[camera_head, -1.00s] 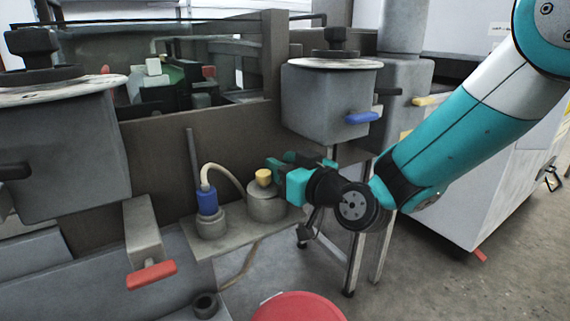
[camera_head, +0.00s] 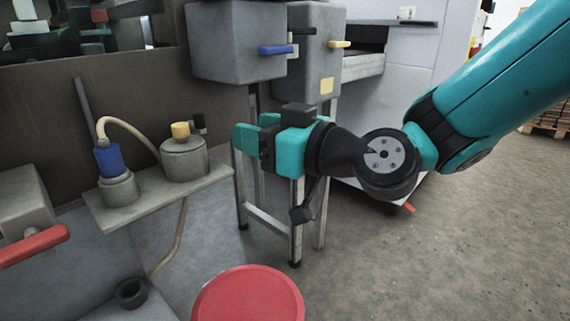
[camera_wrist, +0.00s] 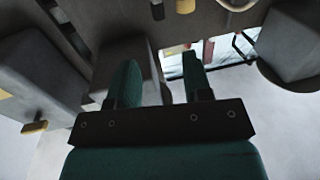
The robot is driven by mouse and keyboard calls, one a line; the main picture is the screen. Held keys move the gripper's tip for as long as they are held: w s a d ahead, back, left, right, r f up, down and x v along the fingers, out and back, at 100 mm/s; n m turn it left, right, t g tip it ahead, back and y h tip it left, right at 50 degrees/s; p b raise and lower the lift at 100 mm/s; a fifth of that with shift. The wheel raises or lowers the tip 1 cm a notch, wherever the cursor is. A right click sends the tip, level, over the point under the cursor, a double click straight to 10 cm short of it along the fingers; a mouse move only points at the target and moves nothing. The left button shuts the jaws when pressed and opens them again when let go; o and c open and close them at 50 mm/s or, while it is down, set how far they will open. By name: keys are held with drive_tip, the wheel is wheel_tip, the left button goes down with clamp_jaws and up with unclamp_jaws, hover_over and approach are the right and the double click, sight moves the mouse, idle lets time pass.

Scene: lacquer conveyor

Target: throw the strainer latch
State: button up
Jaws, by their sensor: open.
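My gripper (camera_head: 256,128) is open and empty, to the right of a grey pot (camera_head: 184,160) with a yellow knob (camera_head: 180,130), in front of the stand legs in the head view. Its two teal fingers also show in the wrist view (camera_wrist: 158,66), with a grey box face behind them. Nothing is marked as the strainer latch. Coloured handles in view are a blue lever (camera_head: 277,50) and a yellow lever (camera_head: 340,44) on grey boxes, and a red lever (camera_head: 35,245) at the left edge. I cannot tell which one is the latch.
A blue-collared fitting (camera_head: 108,160) with a pale hose stands left of the pot on a grey shelf (camera_head: 150,208). A red round lid (camera_head: 248,296) is low in front. Metal stand legs (camera_head: 296,215) are near my gripper. Floor at right (camera_head: 430,260) is clear.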

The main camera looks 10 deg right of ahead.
drive_tip(key=shift+b+v, duration=2.25)
drive_tip(key=shift+b, duration=0.1)
drive_tip(key=shift+f, duration=0.1)
